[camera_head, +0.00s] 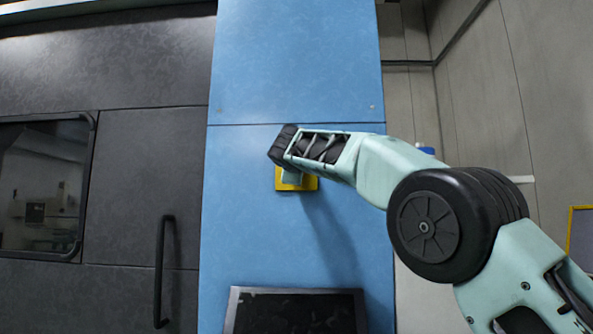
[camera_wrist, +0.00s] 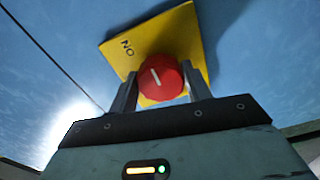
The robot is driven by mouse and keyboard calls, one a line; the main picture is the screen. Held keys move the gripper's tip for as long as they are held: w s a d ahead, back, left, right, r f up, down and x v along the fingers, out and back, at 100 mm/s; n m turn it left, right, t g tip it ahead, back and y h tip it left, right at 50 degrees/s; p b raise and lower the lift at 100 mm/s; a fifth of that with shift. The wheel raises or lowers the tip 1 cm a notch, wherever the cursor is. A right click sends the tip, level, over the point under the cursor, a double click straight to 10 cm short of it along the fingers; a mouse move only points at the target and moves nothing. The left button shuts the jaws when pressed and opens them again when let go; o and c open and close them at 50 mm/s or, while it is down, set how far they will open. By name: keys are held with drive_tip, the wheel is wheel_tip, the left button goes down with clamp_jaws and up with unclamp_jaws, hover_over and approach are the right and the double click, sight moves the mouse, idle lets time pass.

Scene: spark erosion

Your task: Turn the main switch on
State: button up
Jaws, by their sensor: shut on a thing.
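The main switch shows in the wrist view as a red round knob (camera_wrist: 160,77) with a white mark, on a yellow plate (camera_wrist: 188,38) with the letters "ON" near its left corner. The white mark on the knob is tilted and does not point straight at the letters. My gripper (camera_wrist: 158,82) has one finger on each side of the knob and is shut on it. In the head view the yellow plate (camera_head: 308,184) sits on the blue panel. There my gripper (camera_head: 291,176) covers most of the plate, and the knob is hidden.
The blue panel (camera_head: 250,75) is flat around the switch. A dark framed screen (camera_head: 295,312) is below it. To the left are a dark door with a black vertical handle (camera_head: 162,270) and a window (camera_head: 40,185). A grey wall (camera_head: 485,100) stands at right.

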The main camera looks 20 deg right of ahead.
idle(0.3)
drive_tip(key=o, duration=1)
drive_tip(key=shift+c, duration=0.2)
drive_tip(key=b+v, duration=0.8)
drive_tip(key=v, duration=0.9)
drive_tip(key=shift+s, duration=0.2)
